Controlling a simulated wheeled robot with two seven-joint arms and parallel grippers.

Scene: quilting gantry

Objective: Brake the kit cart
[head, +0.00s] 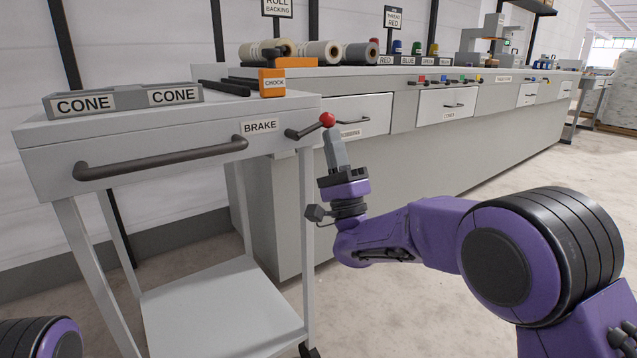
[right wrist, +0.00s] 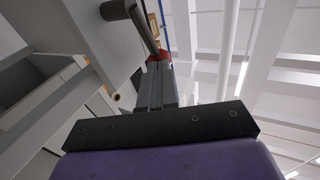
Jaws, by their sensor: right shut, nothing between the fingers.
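The kit cart (head: 150,131) stands at the left in the head view, with a dark handle bar on its front. The brake lever (head: 307,128) sticks out at the cart's right end beside the BRAKE label (head: 260,126). It ends in a red knob (head: 327,119). My right gripper (head: 330,131) is shut and empty, pointing up, with its fingertips at or just under the knob; whether they touch it I cannot tell. The right wrist view shows the fingers (right wrist: 156,75) close to the red knob (right wrist: 159,56) and the lever (right wrist: 144,28). My left gripper is out of view.
On the cart top lie a grey CONE holder (head: 124,100) and an orange CHOCK block (head: 272,83). The cart has a lower shelf (head: 220,310). A long bench (head: 400,150) with drawers, fabric rolls and coloured spools stands behind. The floor at right is clear.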

